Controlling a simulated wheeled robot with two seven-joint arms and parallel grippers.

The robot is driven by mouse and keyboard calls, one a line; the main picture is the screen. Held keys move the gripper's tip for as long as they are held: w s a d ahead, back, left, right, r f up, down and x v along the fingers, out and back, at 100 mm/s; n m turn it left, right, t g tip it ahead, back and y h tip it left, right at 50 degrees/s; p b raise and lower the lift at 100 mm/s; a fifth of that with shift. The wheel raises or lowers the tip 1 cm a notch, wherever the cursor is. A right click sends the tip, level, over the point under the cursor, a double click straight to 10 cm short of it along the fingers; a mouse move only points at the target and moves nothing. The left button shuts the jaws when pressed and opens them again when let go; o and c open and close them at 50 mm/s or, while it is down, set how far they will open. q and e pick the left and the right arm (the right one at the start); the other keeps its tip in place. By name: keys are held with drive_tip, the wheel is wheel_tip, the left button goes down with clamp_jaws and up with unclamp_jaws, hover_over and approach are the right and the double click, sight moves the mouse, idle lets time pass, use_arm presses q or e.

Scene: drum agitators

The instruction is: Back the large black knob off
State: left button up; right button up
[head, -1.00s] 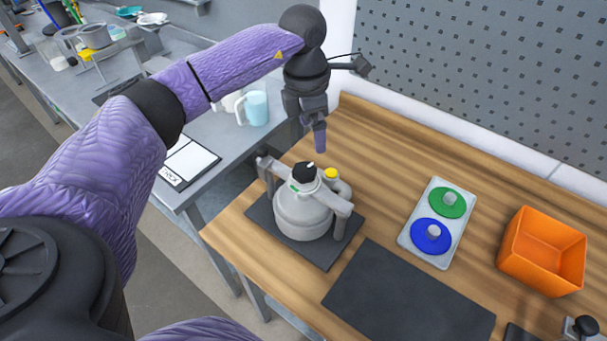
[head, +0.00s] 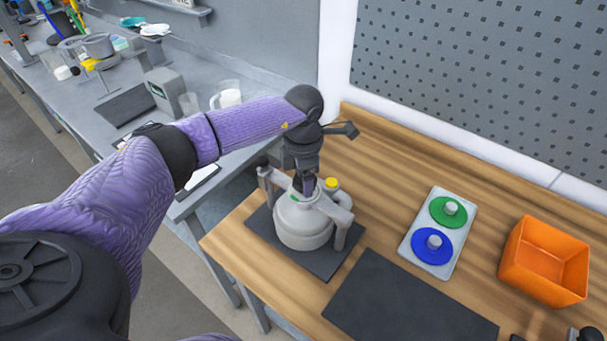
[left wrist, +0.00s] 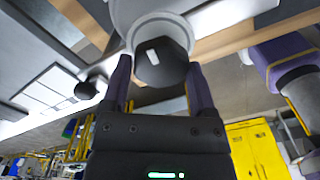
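The large black knob (left wrist: 162,62), with a white mark on its face, sits on top of the grey drum agitator (head: 301,228). In the head view my left gripper (head: 305,186) is right over the agitator's top and hides the knob. In the left wrist view the gripper (left wrist: 159,75) has its two purple fingers apart, one on each side of the knob. Narrow gaps seem to show between fingers and knob, so it looks open around it. A yellow cap (head: 332,183) is beside the gripper on the agitator. My right gripper is not in view.
The agitator stands on a dark mat (head: 261,228) on the wooden bench. A second dark mat (head: 410,305) lies bare in front. To the right are a grey tray (head: 416,250) with green and blue discs and an orange bin (head: 545,262). A pegboard wall stands behind.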

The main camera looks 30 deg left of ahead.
use_arm(q)
drive_tip(key=c, duration=0.7)
drive_tip(key=shift+c, duration=0.2)
drive_tip(key=n, duration=0.2)
drive_tip(key=shift+r+n+p, duration=0.1)
drive_tip(key=shift+n+p, duration=0.2)
drive_tip(key=shift+p, duration=0.1)
drive_tip(key=n+p, duration=0.1)
drive_tip(key=n, duration=0.2)
drive_tip(key=shift+n, duration=0.3)
drive_tip(key=n+p, duration=0.1)
drive_tip(key=n, duration=0.2)
drive_tip(key=shift+d, duration=0.1)
drive_tip(key=shift+n+p, duration=0.7)
drive_tip(key=shift+n, duration=1)
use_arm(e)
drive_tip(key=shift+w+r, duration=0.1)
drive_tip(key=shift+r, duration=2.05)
use_arm(q)
drive_tip(key=shift+s, duration=0.1)
